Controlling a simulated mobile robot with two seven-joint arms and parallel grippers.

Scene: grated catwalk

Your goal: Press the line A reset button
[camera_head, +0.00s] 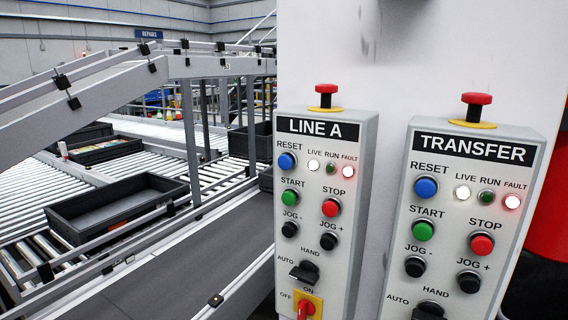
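The LINE A control box (327,140) is mounted on a pale panel in the middle of the head view. Its blue reset button (287,161) is at the upper left of the box's face, under the word RESET. To its right, the live lamp (313,165) glows white, the run lamp (331,168) is dark green, and the fault lamp (348,171) glows with a reddish rim. A green start button (290,198) and a red stop button (330,208) sit below. Neither of my grippers is in view, and nothing covers the reset button.
A similar TRANSFER box (455,215) with its own blue reset button (426,188) stands to the right. Red mushroom buttons (326,95) top both boxes. Conveyor rollers, a dark crate (118,207) and metal railings (85,100) fill the left.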

